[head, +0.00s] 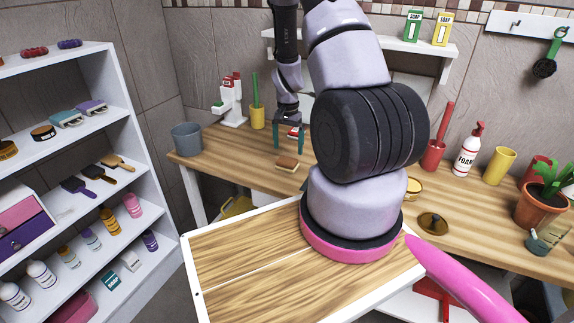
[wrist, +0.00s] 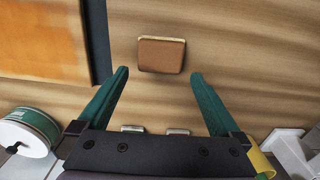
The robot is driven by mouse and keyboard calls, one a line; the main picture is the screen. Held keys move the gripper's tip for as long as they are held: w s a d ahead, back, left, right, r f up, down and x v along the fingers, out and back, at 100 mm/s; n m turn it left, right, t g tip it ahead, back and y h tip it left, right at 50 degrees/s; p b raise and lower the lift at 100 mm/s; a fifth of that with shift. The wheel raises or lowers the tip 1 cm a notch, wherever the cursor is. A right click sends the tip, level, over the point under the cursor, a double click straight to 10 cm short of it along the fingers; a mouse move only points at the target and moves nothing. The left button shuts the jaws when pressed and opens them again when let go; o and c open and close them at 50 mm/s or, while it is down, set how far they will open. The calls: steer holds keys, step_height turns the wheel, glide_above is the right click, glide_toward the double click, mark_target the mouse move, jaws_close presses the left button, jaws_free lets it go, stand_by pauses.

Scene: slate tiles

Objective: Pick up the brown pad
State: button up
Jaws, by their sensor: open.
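The brown pad (head: 288,162) lies flat on the wooden counter in the head view, with a pale layer under its brown top. In the wrist view the brown pad (wrist: 161,54) shows as a small rounded block beyond the fingertips, centred between them. My gripper (head: 289,143) hangs above the counter over the pad, its green fingers apart. In the wrist view my gripper (wrist: 158,73) is open and empty, with bare counter between its fingers. The pad is not touched by either finger in the wrist view.
A yellow cup (head: 257,118) and a white stand (head: 231,103) stand behind the pad. A grey bucket (head: 187,139) is at the counter's left end. A foam bottle (head: 467,150) and a plant pot (head: 540,206) are on the right.

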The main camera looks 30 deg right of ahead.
mark_target(287, 160)
steer(key=f, duration=0.6)
steer(key=shift+s+a+f, duration=0.2)
steer(key=shift+s+a, duration=0.05)
steer(key=shift+a, duration=0.1)
steer(key=c, duration=1.1)
steer(key=shift+r, duration=0.1)
step_height(287, 160, up, 10)
steer(key=shift+f, duration=0.1)
steer(key=o, duration=0.9)
steer(key=c, duration=0.6)
